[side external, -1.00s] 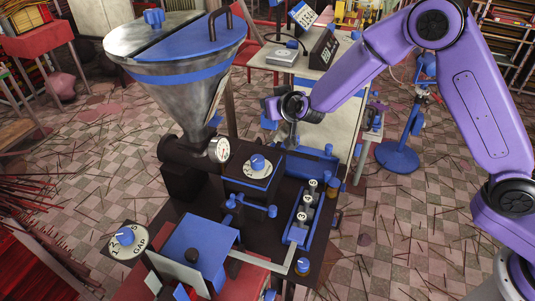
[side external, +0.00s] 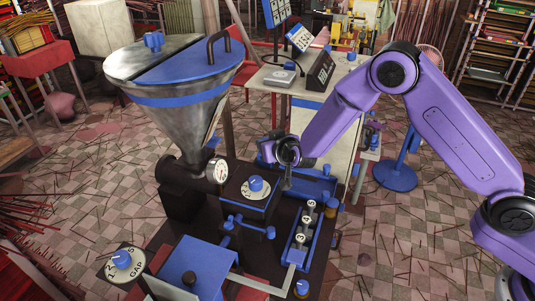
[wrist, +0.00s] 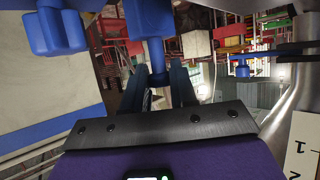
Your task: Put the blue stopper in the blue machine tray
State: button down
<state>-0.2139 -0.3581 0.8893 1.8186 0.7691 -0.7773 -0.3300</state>
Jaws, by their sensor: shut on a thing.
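My gripper (side external: 287,182) points down over the back of the machine, near its blue tray (side external: 312,184). In the wrist view, its two dark fingers (wrist: 162,82) are shut on a blue piece (wrist: 156,52), seemingly the blue stopper. The fingers hide part of it, and a wider blue block (wrist: 149,18) shows beyond. In the side view, the held piece is too small and covered to make out. I cannot tell whether it touches the tray.
The steel hopper (side external: 172,110) with a blue lid stands left of my gripper. A dial with a blue knob (side external: 256,184) is just below left, and a row of numbered valves (side external: 303,238) is in front. A table (side external: 310,85) stands behind.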

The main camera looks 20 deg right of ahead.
jog(key=shift+f, duration=1.65)
jog(key=shift+f, duration=0.15)
jog(key=c, duration=0.9)
grip_release()
jog(key=v, duration=1.7)
jog(key=shift+s, duration=0.25)
